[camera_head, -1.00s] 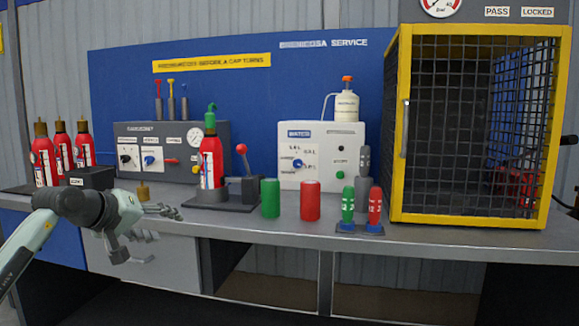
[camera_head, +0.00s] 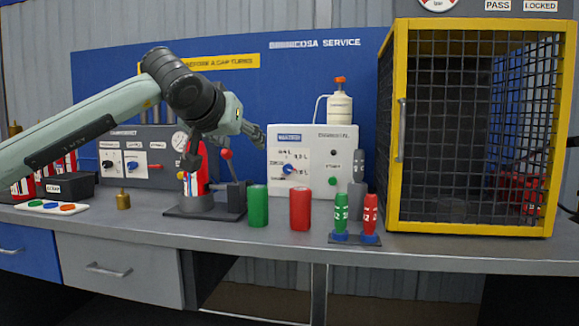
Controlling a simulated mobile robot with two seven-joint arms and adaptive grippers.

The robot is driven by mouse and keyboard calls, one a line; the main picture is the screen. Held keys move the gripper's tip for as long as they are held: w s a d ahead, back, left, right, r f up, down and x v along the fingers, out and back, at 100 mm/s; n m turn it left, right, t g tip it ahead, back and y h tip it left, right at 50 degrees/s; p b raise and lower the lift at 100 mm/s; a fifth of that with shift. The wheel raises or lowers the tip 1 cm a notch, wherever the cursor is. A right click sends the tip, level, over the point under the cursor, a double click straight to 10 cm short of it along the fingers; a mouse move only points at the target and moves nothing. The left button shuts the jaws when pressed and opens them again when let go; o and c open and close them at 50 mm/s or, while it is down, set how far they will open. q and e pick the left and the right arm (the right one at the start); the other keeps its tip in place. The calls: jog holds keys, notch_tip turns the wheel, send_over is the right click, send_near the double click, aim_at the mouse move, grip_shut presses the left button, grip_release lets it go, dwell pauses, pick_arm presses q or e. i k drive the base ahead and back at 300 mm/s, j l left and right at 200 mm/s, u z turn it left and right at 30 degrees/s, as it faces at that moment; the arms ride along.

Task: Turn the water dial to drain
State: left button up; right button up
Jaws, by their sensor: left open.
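The water dial is a blue knob (camera_head: 288,169) on the left half of the white panel (camera_head: 312,190), under a blue label. Small printed marks surround it, too small to read surely, and its pointer direction is unclear. My left gripper (camera_head: 228,150) is open and empty, with its fingers spread. It hangs in front of the blue back wall, up and to the left of the dial. One fingertip appears near the panel's left edge; I cannot tell the gap in depth. My right gripper is out of view.
Green (camera_head: 258,206) and red (camera_head: 300,209) cylinders stand before the panel. A white bottle (camera_head: 340,108) sits on top. A yellow-framed cage (camera_head: 400,150) is at right.

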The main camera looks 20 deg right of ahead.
aim_at(288, 169)
jog(key=i+l, duration=1.05)
